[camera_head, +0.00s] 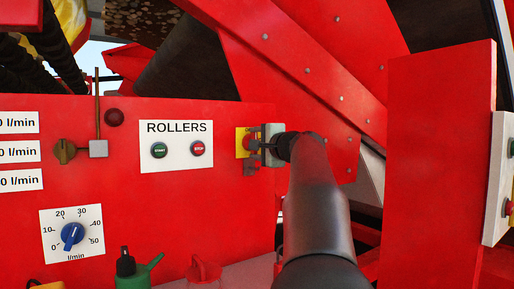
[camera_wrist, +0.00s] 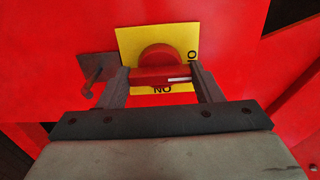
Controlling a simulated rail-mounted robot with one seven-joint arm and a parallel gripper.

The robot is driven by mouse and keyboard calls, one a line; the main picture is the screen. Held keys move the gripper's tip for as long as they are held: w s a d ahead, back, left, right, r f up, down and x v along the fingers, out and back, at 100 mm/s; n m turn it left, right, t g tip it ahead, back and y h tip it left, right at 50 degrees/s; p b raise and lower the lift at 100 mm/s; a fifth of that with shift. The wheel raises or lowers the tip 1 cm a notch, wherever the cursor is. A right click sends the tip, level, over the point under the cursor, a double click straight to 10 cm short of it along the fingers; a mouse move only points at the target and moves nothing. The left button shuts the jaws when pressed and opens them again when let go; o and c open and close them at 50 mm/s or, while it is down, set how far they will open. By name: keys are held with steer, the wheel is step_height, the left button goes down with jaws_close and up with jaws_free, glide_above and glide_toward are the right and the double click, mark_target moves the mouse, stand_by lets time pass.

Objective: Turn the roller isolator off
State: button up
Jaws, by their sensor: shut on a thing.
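The roller isolator is a red rotary handle (camera_wrist: 162,74) on a yellow plate (camera_wrist: 128,42). In the wrist view its grip bar lies crosswise, with a white mark at its right end, towards an "O" on the plate. "ON" reads upside down below the bar. My gripper (camera_wrist: 160,77) is shut on the handle, one finger at each end of the bar. In the head view the yellow plate (camera_head: 240,140) is partly hidden by my gripper (camera_head: 257,148), which reaches it from the right.
Left of the isolator is a ROLLERS panel (camera_head: 177,128) with green START and red STOP buttons. A grey bracket (camera_wrist: 98,68) projects beside the plate. A red post (camera_head: 437,165) stands right of my arm. A green can (camera_head: 135,270) and a red jug (camera_head: 203,272) stand below.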

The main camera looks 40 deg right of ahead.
stand_by(0.3)
steer(key=o, duration=1)
steer(key=s, duration=0.5)
steer(key=s+a+b, duration=0.1)
steer(key=s, duration=0.5)
steer(key=s+b, duration=0.1)
steer(key=s, duration=0.5)
steer(key=shift+s+a, duration=0.15)
steer(key=shift+a, duration=0.25)
